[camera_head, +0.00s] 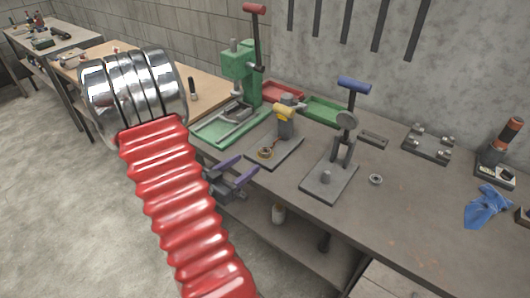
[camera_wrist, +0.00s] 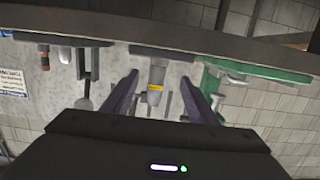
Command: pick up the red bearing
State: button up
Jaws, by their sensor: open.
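I cannot make out a plainly red bearing in either view. In the head view, a small orange-brown ring (camera_head: 265,153) lies on the base plate of the yellow-topped press (camera_head: 284,122). A small grey bearing-like ring (camera_head: 376,179) lies on the bench to the right, beside the blue-handled press (camera_head: 344,125).
A green press (camera_head: 242,70) stands at the back left, with red (camera_head: 282,92) and green (camera_head: 325,109) trays near the wall. A blue cloth (camera_head: 487,206) and a fixture plate (camera_head: 428,143) lie to the right. The bench's right front (camera_head: 415,220) is mostly clear.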

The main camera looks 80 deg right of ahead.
aim_at(262, 153)
jog(key=shift+x, duration=1.9)
jog(key=shift+x, duration=2.6)
jog(key=shift+f, duration=0.1)
jog(key=shift+c, duration=0.5)
jog(key=c, duration=1.2)
jog(key=shift+o, duration=0.2)
notch_tip(262, 153, up, 10)
